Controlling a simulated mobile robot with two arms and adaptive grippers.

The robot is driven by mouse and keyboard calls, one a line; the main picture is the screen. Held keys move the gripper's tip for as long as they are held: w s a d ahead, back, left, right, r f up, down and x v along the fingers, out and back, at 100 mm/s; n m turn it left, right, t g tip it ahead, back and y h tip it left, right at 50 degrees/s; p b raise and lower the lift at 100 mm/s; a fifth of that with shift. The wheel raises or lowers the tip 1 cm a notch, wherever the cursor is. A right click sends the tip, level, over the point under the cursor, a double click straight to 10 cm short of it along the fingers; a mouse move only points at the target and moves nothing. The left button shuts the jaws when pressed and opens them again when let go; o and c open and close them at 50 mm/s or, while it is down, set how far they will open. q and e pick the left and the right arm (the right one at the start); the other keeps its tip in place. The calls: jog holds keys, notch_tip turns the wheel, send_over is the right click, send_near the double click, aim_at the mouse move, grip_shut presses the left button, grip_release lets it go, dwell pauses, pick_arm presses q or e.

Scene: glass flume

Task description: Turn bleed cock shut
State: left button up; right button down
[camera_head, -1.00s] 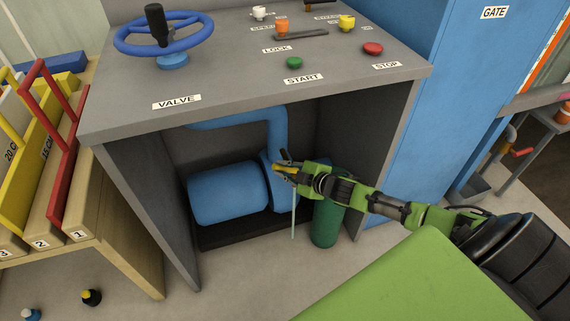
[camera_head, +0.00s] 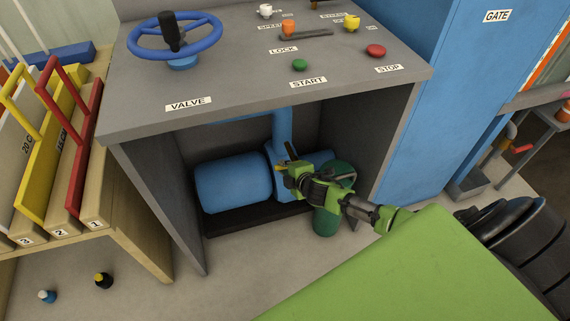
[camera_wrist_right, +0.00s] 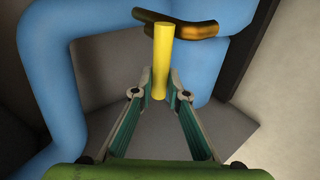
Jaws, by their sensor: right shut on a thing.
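The bleed cock has a yellow handle (camera_wrist_right: 161,60) and a dark brass body (camera_wrist_right: 185,25), seen at the top of the right wrist view against blue pipework. My right gripper (camera_wrist_right: 160,82) has its two fingers on either side of the yellow handle and is shut on it. In the head view, my right gripper (camera_head: 287,168) is under the console beside the blue pump (camera_head: 234,186), and it largely hides the cock. A small brownish part of the cock (camera_head: 289,150) shows above the fingers. My left gripper is not in view.
The grey console (camera_head: 240,85) overhangs the pump, with side panels left and right. A green cylinder (camera_head: 327,222) stands just behind my right arm. A blue cabinet (camera_head: 440,90) is at the right. A wooden rack (camera_head: 130,240) is at the left.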

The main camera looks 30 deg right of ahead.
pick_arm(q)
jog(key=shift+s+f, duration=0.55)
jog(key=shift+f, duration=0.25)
pick_arm(e)
jog(key=shift+a+f+n+h, duration=0.15)
jog(key=shift+f+n+h, duration=0.15)
jog(key=shift+f+h, duration=0.1)
jog(key=c, duration=2.2)
grip_release()
jog(key=shift+c, duration=0.2)
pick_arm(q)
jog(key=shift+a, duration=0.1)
pick_arm(e)
jog(key=shift+r, duration=0.1)
jog(key=v, duration=1.2)
jog(key=shift+r, duration=0.1)
